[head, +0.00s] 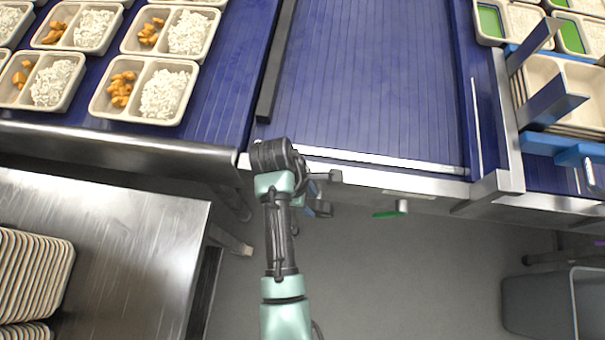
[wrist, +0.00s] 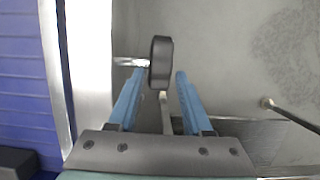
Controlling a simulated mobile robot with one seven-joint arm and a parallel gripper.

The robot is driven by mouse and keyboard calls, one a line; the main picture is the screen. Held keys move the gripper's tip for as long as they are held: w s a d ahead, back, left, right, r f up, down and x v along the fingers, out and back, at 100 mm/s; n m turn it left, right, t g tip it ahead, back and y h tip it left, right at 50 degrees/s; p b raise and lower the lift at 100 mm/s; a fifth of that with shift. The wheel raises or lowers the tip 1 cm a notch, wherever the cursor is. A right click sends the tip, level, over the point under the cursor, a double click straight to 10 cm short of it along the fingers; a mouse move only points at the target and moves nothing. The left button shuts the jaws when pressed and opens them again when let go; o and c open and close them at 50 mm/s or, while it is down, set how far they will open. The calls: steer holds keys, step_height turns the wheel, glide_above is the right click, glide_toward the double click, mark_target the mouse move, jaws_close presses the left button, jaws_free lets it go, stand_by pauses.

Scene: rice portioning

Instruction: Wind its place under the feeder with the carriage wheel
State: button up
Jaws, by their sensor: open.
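A dark wheel (wrist: 161,54) on a short metal shaft sticks out from the line's metal edge in the wrist view. What looks like the same wheel (head: 325,209) shows in the head view, beside my gripper and partly hidden. My gripper (wrist: 160,74) is open, with its blue fingertips on either side of the wheel's near end and some space visible beside it. I cannot tell whether they touch it. In the head view my gripper (head: 314,206) is mostly behind my wrist. A metal frame with blue brackets (head: 552,100) stands at the right and holds stacked trays; I cannot tell whether it is the feeder.
The blue belt (head: 365,70) is bare in the middle. Trays with rice and orange pieces (head: 142,90) stand at the left. A green disc (head: 386,214) lies right of my gripper below the edge. A steel table (head: 130,240) and a grey bin (head: 540,302) flank the floor.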

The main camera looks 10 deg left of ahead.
steer(key=v, duration=0.8)
steer(key=shift+r, duration=0.3)
steer(key=shift+a, duration=0.1)
